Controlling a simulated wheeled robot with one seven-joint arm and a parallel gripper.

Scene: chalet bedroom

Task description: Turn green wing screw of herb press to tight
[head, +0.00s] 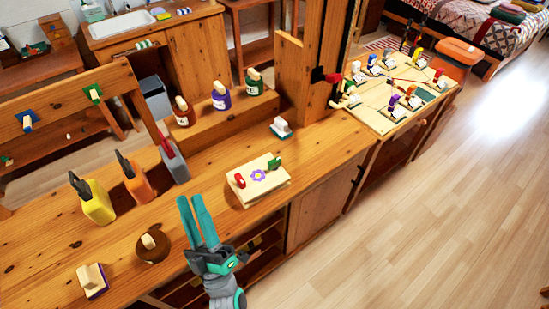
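The herb press (262,190) is a pale wooden block with a purple flower on top. It lies on the wooden bench near its front edge. Its green wing screw (274,163) stands at the right rear of the top, and a red wing screw (240,180) stands at the left. How tight either screw is cannot be told. My gripper (190,201) has two teal fingers pointing up in the picture, with a narrow gap between them. It is empty, to the left of the press and apart from it.
A round brown piece with a pale knob (150,243) is left of my gripper. Yellow (95,203), orange (139,188) and grey (175,165) containers stand behind. A wooden post (318,75) rises further back. Floor at right is clear.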

